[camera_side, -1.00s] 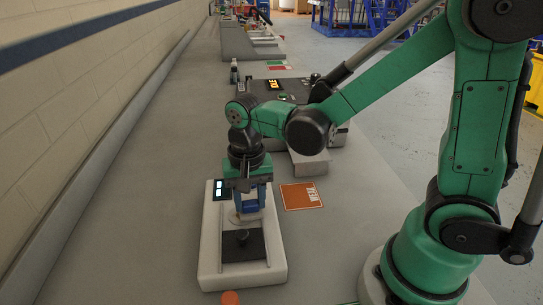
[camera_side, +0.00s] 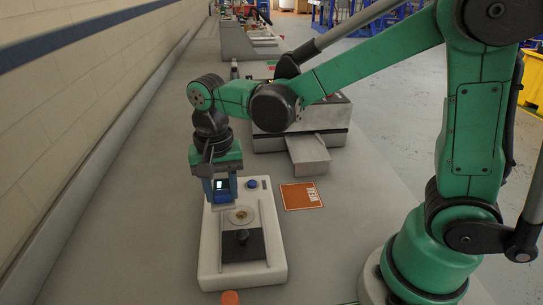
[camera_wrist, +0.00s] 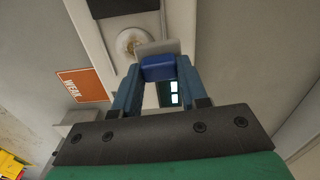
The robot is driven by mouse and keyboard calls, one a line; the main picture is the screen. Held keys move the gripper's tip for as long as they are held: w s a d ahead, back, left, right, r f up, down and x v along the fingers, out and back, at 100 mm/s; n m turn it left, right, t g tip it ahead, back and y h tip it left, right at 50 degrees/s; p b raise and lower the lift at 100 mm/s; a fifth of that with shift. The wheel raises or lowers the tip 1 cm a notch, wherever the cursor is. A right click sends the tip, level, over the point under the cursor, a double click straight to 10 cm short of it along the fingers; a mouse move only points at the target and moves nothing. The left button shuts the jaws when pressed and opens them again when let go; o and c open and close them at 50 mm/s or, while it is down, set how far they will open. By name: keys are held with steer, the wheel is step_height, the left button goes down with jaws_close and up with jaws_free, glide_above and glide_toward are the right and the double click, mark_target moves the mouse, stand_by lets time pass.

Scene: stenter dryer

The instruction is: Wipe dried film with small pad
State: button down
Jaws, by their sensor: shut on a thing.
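The small pad (camera_side: 223,206), a blue block with a pale grey underside, is held between the fingers of my gripper (camera_side: 221,188). It also shows in the wrist view (camera_wrist: 158,68), with my gripper (camera_wrist: 157,75) shut on it. The dried film is a brownish patch (camera_side: 240,216) on a pale round disc, which also shows in the wrist view (camera_wrist: 130,42). The disc lies on the white device (camera_side: 208,255). The pad is up and left of the disc in the side view, apart from it, and partly covers the device's display.
A black plate with a knob (camera_side: 242,238) sits in front of the disc. A blue button (camera_side: 252,184) is at the device's back. An orange card (camera_side: 301,196) lies to the right. A grey machine (camera_side: 298,140) stands behind. The bench left of the device is clear.

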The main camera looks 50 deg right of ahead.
steer(key=shift+r, duration=2.6)
steer(key=s+d+r, duration=0.3)
steer(key=d+r, duration=0.1)
steer(key=d, duration=0.5)
step_height(320, 180, up, 3)
glide_above(313, 205)
steer(key=shift+m, duration=0.4)
step_height(313, 205, down, 20)
steer(key=shift+r, duration=0.15)
steer(key=shift+c, duration=2.3)
jaws_free()
